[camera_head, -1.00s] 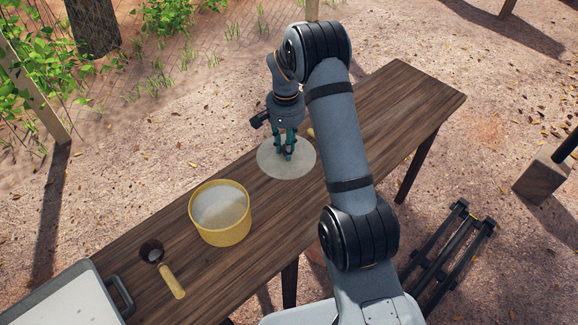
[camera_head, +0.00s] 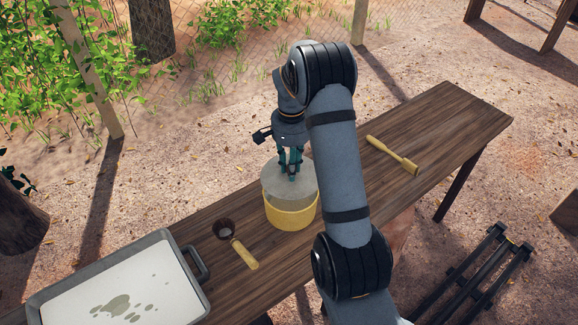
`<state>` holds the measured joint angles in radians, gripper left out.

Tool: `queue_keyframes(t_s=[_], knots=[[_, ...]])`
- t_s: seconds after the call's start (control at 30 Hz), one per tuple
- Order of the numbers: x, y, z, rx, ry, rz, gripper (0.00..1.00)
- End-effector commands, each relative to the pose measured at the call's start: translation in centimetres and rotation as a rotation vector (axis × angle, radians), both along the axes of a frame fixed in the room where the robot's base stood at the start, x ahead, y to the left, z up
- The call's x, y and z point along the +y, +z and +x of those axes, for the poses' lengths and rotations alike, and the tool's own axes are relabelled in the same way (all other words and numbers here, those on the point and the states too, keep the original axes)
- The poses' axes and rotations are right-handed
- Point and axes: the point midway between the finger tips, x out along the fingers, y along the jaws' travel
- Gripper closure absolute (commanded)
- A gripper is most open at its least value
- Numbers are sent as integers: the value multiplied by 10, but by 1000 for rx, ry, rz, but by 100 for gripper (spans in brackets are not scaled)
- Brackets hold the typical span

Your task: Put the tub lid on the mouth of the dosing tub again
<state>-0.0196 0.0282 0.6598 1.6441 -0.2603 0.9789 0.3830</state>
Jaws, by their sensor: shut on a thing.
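The dosing tub (camera_head: 292,216) is a yellow round tub standing on the wooden table near the middle of the view. The tub lid (camera_head: 272,183) is a flat, pale grey disc. My gripper (camera_head: 291,176) points down and is shut on the lid at its middle. The lid is over the tub's mouth and covers most of it from this view. A strip of the tub's inside shows below the lid's near edge, so the lid appears above the rim or tilted; I cannot tell which. My fingers hide the lid's grip.
A scoop with a dark bowl and yellow handle (camera_head: 245,254) lies left of the tub. A grey tray (camera_head: 60,296) with a white, spotted inside is at the lower left. The table's right part is mostly clear.

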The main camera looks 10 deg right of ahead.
Motion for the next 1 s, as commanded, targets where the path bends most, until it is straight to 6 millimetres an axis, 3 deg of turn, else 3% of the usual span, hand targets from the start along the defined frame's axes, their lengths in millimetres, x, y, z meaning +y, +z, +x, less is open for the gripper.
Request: queue_keyframes(t_s=[0.27,0.7,1.0], knots=[[0,-1,1,-1,2,0,100],[0,-38,0,-1,2,0,100],[0,-42,0,-1,2,0,100]])
